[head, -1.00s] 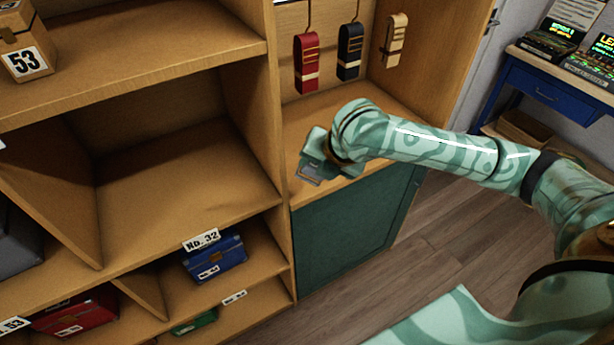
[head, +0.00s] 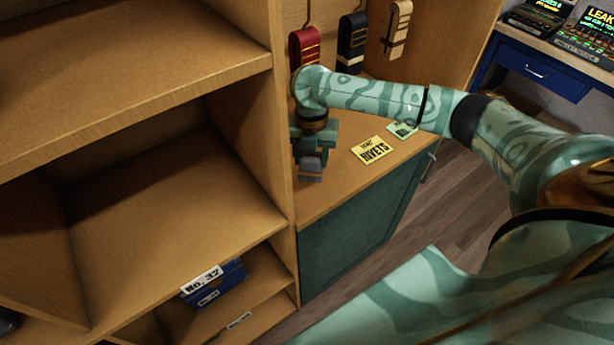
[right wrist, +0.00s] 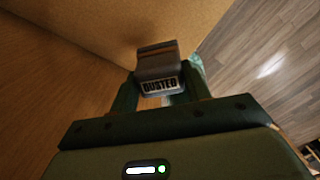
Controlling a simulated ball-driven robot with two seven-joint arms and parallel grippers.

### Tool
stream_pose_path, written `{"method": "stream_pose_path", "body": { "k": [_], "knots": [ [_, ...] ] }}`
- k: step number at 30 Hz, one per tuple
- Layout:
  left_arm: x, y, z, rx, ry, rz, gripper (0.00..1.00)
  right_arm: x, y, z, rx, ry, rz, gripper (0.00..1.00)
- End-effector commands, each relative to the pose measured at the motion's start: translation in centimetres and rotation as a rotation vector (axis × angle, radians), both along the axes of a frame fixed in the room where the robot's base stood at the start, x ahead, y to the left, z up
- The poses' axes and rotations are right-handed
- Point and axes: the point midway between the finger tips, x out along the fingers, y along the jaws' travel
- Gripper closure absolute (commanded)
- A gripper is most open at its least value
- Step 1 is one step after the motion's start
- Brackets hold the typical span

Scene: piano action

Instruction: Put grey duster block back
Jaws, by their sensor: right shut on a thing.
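The grey duster block (head: 312,164) is held in my right gripper (head: 309,155), over the wooden counter (head: 335,190) of the right bay, close to the upright panel at its left. In the right wrist view the block (right wrist: 156,58) sits between the two fingers, with a white label reading "DUSTED" facing the camera. My right gripper (right wrist: 158,88) is shut on it there too. I cannot tell whether the block touches the counter. My left gripper is not in view.
A yellow "RIVETS" card (head: 372,150) and a green card (head: 403,129) lie on the counter, right of the gripper. Red (head: 304,50), dark blue (head: 352,42) and tan (head: 396,30) pieces hang behind. A blue box (head: 215,283) labelled "No. 32" sits in a lower compartment at left.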

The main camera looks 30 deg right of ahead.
Motion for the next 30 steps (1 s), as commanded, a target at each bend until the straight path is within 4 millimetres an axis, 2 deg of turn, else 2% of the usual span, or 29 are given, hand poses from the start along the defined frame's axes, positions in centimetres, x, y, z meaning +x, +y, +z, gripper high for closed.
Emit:
{"method": "stream_pose_path", "body": {
  "k": [1, 5, 12, 14, 18, 19, 21, 30],
  "knots": [
    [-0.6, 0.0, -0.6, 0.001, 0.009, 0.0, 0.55, 0.0, 0.0, -1.3, 0.0, 0.003, -0.002, 0.71],
    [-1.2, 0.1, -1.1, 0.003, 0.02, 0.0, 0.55, 0.0, 0.1, -2.8, 0.0, 0.0, 0.0, 0.71],
    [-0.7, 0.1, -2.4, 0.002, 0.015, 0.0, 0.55, 0.0, 0.0, -6.8, 0.0, 0.0, 0.0, 0.71],
    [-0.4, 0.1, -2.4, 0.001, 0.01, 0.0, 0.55, 0.0, 0.0, -7.0, 0.0, -0.001, 0.001, 0.75],
    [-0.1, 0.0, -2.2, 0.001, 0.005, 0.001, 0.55, 0.0, 0.0, -6.9, -0.001, -0.002, 0.001, 0.74],
    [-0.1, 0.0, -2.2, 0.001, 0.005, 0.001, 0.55, 0.0, 0.0, -6.9, -0.001, -0.002, 0.001, 0.5],
    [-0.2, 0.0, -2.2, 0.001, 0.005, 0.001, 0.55, 0.0, 0.0, -6.9, -0.001, -0.002, 0.001, 0.31],
    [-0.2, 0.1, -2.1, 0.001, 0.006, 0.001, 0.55, 0.0, 0.0, -6.7, -0.001, -0.003, 0.001, 0.31]
  ]
}}
